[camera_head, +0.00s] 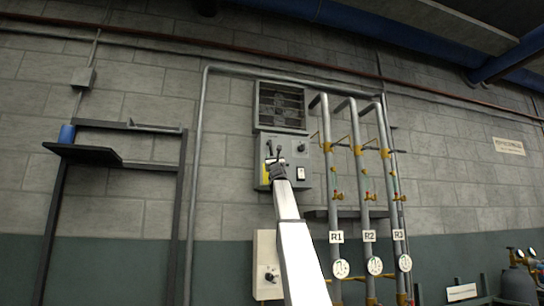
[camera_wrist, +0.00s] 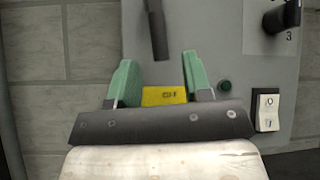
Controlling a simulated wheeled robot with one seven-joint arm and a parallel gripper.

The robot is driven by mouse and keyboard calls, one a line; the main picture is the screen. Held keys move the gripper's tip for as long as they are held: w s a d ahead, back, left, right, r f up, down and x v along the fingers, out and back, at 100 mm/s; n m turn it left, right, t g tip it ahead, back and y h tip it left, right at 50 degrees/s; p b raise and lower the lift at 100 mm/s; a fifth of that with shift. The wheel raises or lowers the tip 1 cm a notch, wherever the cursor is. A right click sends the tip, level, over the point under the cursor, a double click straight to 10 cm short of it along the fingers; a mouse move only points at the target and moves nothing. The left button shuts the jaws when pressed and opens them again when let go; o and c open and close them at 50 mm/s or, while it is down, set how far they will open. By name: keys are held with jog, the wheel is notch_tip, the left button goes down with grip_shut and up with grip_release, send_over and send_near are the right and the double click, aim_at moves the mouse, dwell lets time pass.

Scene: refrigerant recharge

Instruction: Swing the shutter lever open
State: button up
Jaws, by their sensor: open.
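The shutter lever (camera_wrist: 157,30) is a dark bar hanging down the front of the grey control panel (camera_wrist: 211,45). It shows at the top of the wrist view, and its upper end is out of that view. My gripper (camera_wrist: 158,70) is open, with its two green fingers pointing up at the panel. The lever's lower end is just beyond the gap between the fingertips, and nothing is between them. In the head view my gripper (camera_head: 274,162) is in front of the panel (camera_head: 290,150), below the louvred shutter (camera_head: 281,105), and partly hides the panel's left side.
A yellow label (camera_wrist: 164,95) sits behind the fingers. A black rotary knob (camera_wrist: 281,17), a green button (camera_wrist: 224,86) and a white rocker switch (camera_wrist: 266,110) are to the right. Vertical pipes (camera_head: 330,150) with valves and gauges stand right of the panel; a dark shelf frame (camera_head: 85,153) stands left.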

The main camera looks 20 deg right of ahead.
jog(key=v, duration=0.6)
